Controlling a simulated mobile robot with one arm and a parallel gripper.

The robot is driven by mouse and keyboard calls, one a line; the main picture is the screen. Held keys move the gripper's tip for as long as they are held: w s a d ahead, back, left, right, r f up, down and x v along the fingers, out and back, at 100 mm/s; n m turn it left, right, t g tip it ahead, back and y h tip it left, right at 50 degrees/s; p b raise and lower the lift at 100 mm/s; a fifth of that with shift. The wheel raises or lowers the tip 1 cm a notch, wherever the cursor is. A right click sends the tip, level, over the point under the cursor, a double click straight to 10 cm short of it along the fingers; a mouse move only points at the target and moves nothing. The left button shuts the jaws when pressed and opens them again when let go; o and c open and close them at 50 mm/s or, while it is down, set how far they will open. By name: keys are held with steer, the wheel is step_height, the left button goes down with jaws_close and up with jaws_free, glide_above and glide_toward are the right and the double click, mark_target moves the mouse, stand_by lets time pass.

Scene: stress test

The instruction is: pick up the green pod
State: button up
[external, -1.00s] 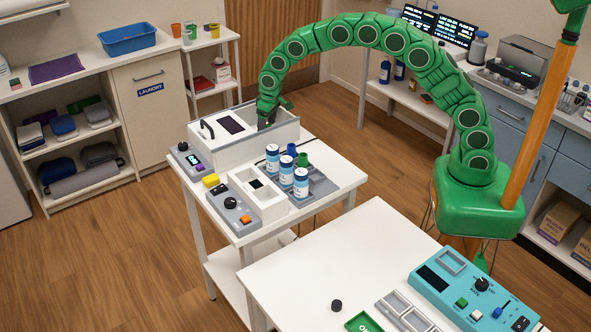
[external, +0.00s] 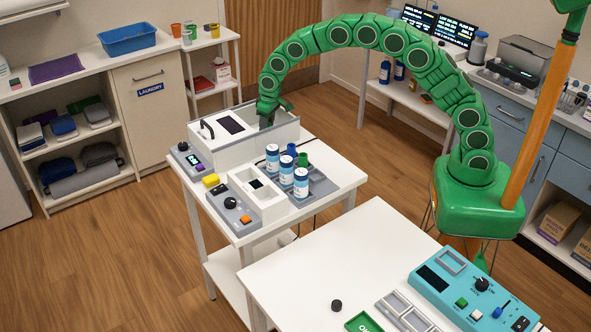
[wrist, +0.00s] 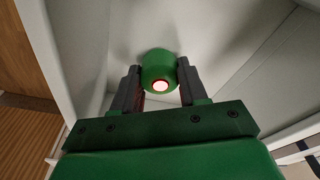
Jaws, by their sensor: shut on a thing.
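In the wrist view the green pod (wrist: 158,66) is a rounded green body with a bright, red-rimmed spot on its near face. My gripper (wrist: 160,84) has its two dark fingers on either side of the pod and is shut on it. Pale walls surround the pod in this view. In the external view my gripper (external: 266,122) reaches down into the open right part of the white box (external: 284,133) on the white cart. The pod is hidden there by the gripper and the box wall.
The box's lid part has a dark panel (external: 230,124) and a black handle beside my gripper. Blue-and-white bottles (external: 301,183) and a green cylinder (external: 303,160) stand in a grey tray in front. A control box with a knob (external: 231,203) sits at the cart's front left.

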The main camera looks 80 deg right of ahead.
step_height(320, 180, up, 3)
steer(key=shift+s+r, duration=0.1)
steer(key=shift+r, duration=0.05)
steer(key=shift+s+r, duration=0.2)
steer(key=shift+r, duration=0.05)
steer(key=s+a+r, duration=0.2)
steer(key=s+r, duration=0.7)
steer(key=s, duration=0.4)
steer(key=shift+s, duration=0.15)
